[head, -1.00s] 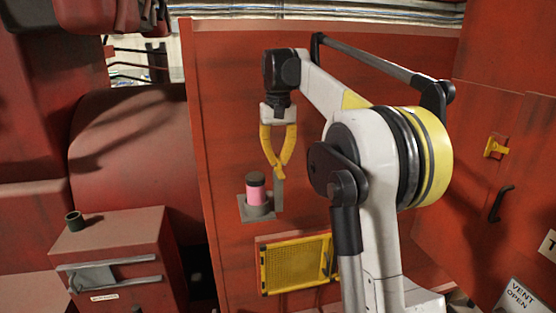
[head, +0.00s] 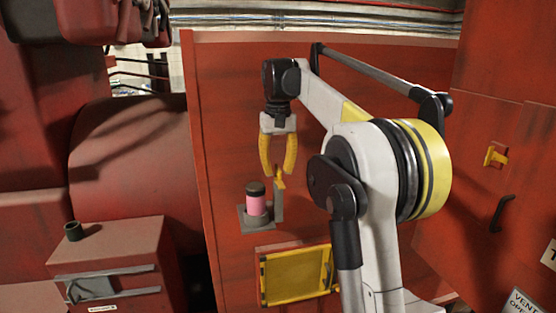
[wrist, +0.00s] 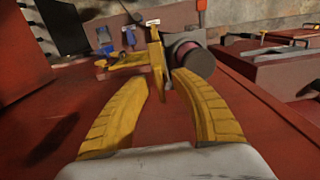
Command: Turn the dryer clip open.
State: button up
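The dryer is a pink cylinder with a dark cap (head: 256,204) on a grey bracket on the red panel. A small yellow clip (head: 280,181) sits on the upright grey post beside it. My gripper (head: 277,173) points down just above the clip, its two yellow fingers spread. In the wrist view, the clip (wrist: 156,62) stands between and just beyond the fingertips (wrist: 162,82), with a gap on both sides. The dryer's dark end (wrist: 194,56) is just right of it. I cannot tell whether either finger touches the clip.
A yellow-framed mesh panel (head: 297,275) lies below the dryer. A red cabinet (head: 110,255) with a small dark cup (head: 73,231) stands at left. A yellow latch (head: 495,156) and black handle (head: 502,213) are on the right wall.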

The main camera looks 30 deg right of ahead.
aim_at(278, 166)
notch_tip(278, 166, up, 12)
jog(key=shift+f, duration=0.15)
dwell(0.3)
dwell(0.4)
jog(key=s+a+f+n+t, duration=0.2)
jog(key=s+a+f+t, duration=0.15)
jog(key=s+a, duration=0.65)
jog(key=s+a+f+n+t, duration=0.15)
jog(key=s+a+f, duration=0.25)
jog(key=s+f, duration=0.65)
jog(key=s+a+f+m+t, duration=0.15)
jog(key=s+a+f, duration=0.4)
jog(key=f, duration=0.75)
notch_tip(278, 166, down, 41)
jog(key=s+d+n+b, duration=0.1)
jog(key=b, duration=4.1)
jog(key=shift+d+t, duration=0.15)
jog(key=shift+t, duration=0.2)
